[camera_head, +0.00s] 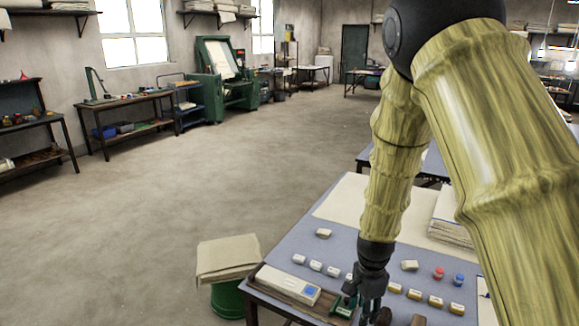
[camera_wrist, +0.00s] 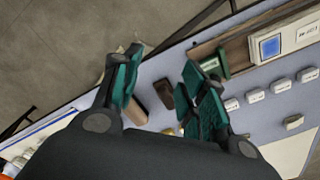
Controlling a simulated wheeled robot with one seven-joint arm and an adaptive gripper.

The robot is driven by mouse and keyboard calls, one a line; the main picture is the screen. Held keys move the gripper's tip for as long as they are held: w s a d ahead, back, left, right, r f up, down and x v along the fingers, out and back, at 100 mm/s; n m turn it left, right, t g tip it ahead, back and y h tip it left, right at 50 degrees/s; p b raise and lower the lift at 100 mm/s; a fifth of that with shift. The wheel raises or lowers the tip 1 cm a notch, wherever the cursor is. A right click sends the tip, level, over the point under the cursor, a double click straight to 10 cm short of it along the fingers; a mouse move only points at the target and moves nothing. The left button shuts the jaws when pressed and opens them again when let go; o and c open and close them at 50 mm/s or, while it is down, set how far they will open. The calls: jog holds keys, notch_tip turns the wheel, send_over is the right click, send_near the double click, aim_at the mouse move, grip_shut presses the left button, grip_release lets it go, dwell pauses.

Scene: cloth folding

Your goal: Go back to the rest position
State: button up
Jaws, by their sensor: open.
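My gripper (camera_head: 366,306) hangs low over the front edge of the blue-grey table (camera_head: 290,240), beside the right end of a wooden tray. In the wrist view my gripper (camera_wrist: 162,75) is open, its two green-padded fingers well apart. Nothing is held between them. A dark brown block (camera_wrist: 163,93) and a lighter brown block (camera_wrist: 136,112) show beyond the gap between the fingers. I cannot tell exactly how high the fingertips are above the table.
The wooden tray (camera_wrist: 235,52) holds a white box (camera_head: 290,283) with a blue label. Several small white blocks (camera_head: 316,265), red and blue pieces and a pale sheet (camera_head: 345,197) lie on the table. Left stands a green bin (camera_head: 227,300) under folded tan material (camera_head: 228,258). The floor beyond is open.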

jog(key=s+d+f+n, duration=0.2)
jog(key=s+f+n, duration=0.1)
jog(key=s+f, duration=0.55)
jog(key=s+d+f+n, duration=0.2)
jog(key=s+f+n, duration=0.2)
jog(key=s+f, duration=0.4)
jog(key=s+f+n, duration=0.3)
jog(key=s+f, duration=0.1)
jog(key=s, duration=0.5)
jog(key=s+f+n, duration=0.4)
jog(key=s+f, duration=0.1)
jog(key=s, duration=0.4)
jog(key=shift+s+a, duration=0.4)
jog(key=shift+a, duration=0.05)
